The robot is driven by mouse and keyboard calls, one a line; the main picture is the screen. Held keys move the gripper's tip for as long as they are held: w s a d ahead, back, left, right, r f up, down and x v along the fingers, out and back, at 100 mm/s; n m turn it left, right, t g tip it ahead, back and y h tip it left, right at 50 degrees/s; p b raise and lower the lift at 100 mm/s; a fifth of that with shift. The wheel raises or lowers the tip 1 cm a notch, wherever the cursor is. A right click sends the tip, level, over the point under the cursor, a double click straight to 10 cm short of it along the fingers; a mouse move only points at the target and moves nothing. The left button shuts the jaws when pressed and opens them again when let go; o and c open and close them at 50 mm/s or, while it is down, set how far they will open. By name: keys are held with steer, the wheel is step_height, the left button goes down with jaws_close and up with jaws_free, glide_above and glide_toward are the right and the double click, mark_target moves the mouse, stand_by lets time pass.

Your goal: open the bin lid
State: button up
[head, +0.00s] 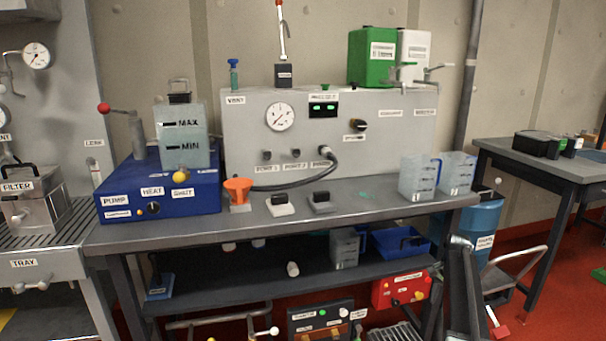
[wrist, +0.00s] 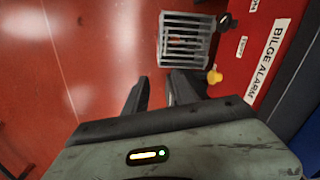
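A blue drum-shaped container (head: 484,222) with a white label stands on the floor past the right end of the workbench; it may be the bin. Its top is partly hidden by the bench and the clear jugs, so I cannot tell how its lid stands. In the wrist view my gripper (wrist: 157,76) shows two dark fingers apart with nothing between them, over the red floor. I cannot make out the fingertips clearly in the head view. A blue surface (wrist: 312,98) shows at the right edge of the wrist view; I cannot tell what it belongs to.
A red box labelled BILGE ALARM (wrist: 262,55) with a yellow knob (wrist: 214,76) and a slatted metal grate (wrist: 185,40) lie close ahead of my gripper. A grey frame with a bar handle (head: 512,268) stands right of the drum. Red floor is clear on the wrist view's left.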

steer(key=s+a+n, duration=0.3)
steer(key=a, duration=1.1)
steer(key=s+a+n, duration=0.3)
steer(key=a, duration=1.2)
steer(key=s+a+n, duration=0.7)
steer(key=s+a, duration=0.1)
steer(key=s, duration=0.6)
step_height(320, 180, up, 33)
steer(key=p, duration=3.2)
steer(key=shift+w+a+f+g+p, duration=0.15)
steer(key=shift+f+g+p, duration=0.05)
steer(key=shift+g+p, duration=0.1)
steer(key=shift+f, duration=0.15)
